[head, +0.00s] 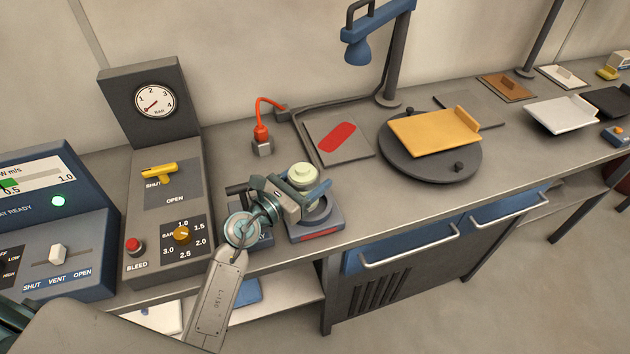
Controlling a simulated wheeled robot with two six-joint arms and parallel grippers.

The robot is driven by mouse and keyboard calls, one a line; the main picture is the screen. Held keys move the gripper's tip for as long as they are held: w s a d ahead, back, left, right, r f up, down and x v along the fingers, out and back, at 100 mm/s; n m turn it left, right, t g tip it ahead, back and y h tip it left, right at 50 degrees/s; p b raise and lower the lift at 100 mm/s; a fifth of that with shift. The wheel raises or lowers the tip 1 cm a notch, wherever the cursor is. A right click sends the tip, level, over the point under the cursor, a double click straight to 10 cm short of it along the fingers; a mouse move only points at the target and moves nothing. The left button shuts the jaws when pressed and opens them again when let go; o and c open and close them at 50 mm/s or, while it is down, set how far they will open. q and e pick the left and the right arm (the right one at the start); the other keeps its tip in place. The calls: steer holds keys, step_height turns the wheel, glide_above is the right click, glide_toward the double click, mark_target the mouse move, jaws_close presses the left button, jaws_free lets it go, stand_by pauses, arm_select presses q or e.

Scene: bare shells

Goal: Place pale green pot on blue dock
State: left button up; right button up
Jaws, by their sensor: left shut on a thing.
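The pale green pot (303,174) is in the head view, just right of the lower centre, with its round lid and knob showing. My left gripper (305,189) is shut on it, and the gripper and wrist hide its lower part. Under and in front of the pot is the blue dock (328,226), a low blue-grey base with a dark round seat and a red strip on its front. The pot overlaps the back of the dock in the picture; I cannot tell whether it touches the seat. My right gripper is out of view.
A gauge panel (152,212) with a yellow lever stands left. A red-plugged cable (261,134) and a grey plate with a red patch (361,149) lie behind. A round turntable (467,167) carries an orange tray (428,133). A blue lamp (365,48) overhangs the bench.

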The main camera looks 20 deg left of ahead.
arm_select(q)
steer(key=shift+w+d, duration=0.35)
steer(key=shift+w, duration=0.25)
steer(key=f, duration=0.3)
steer(key=shift+w+d+f, duration=0.1)
steer(key=shift+w+f, duration=0.1)
steer(key=shift+f, duration=0.3)
steer(key=o, duration=1.2)
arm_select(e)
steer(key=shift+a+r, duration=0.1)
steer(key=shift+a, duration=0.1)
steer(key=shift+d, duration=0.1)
